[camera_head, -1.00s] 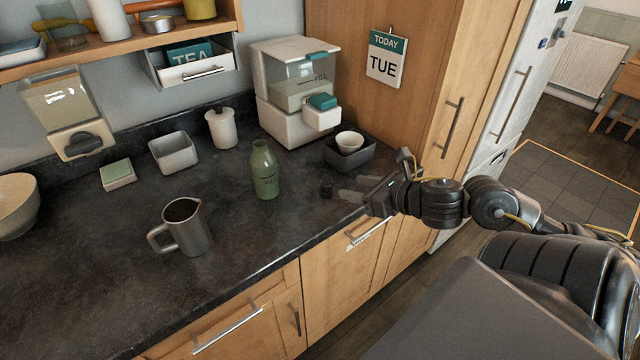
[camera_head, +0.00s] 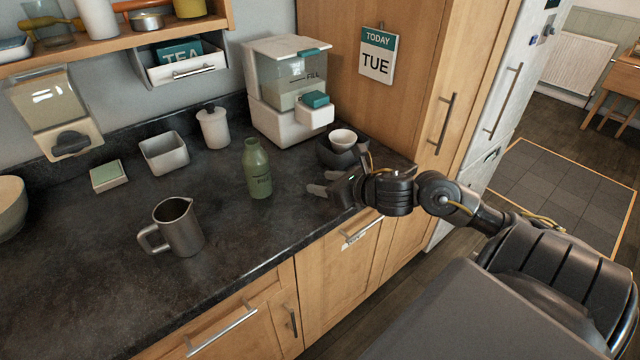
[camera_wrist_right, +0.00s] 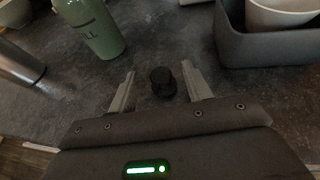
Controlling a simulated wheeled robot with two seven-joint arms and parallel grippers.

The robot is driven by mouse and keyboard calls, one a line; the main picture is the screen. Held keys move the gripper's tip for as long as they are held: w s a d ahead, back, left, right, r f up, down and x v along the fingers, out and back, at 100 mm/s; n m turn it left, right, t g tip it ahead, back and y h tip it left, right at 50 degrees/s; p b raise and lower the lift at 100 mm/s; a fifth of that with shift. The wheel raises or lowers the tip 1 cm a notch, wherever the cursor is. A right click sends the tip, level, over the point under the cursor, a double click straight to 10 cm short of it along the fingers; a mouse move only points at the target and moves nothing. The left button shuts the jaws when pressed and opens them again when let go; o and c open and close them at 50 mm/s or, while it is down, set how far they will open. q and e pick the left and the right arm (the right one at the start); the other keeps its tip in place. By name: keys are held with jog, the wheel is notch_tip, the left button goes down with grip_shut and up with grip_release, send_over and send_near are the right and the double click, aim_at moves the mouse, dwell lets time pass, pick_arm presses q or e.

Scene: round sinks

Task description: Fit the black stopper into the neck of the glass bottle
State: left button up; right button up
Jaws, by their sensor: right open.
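The green glass bottle (camera_head: 258,172) stands upright on the dark counter, left of my right gripper. It also shows at the upper left of the right wrist view (camera_wrist_right: 92,30). The black stopper (camera_wrist_right: 162,82) stands on the counter between the two fingers of my right gripper (camera_wrist_right: 157,88), with a gap on each side. In the head view the right gripper (camera_head: 318,185) is low over the counter, open, and hides the stopper. My left gripper is not in view.
A metal jug (camera_head: 180,228) stands left of the bottle. A dark tray (camera_wrist_right: 234,45) with a white bowl (camera_head: 343,139) sits just beyond the right gripper. A white dispenser (camera_head: 285,120), a lidded jar (camera_head: 214,128) and an open box (camera_head: 164,153) stand farther back.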

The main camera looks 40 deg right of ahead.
jog(key=shift+w+f, duration=0.15)
jog(key=shift+w, duration=0.45)
jog(key=shift+w+a+f, duration=0.1)
jog(key=shift+w+f, duration=0.15)
jog(key=shift+w, duration=0.1)
jog(key=shift+c, duration=1.2)
jog(key=c, duration=0.8)
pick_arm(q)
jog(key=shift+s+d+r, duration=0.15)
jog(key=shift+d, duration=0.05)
pick_arm(e)
jog(key=shift+r, duration=0.15)
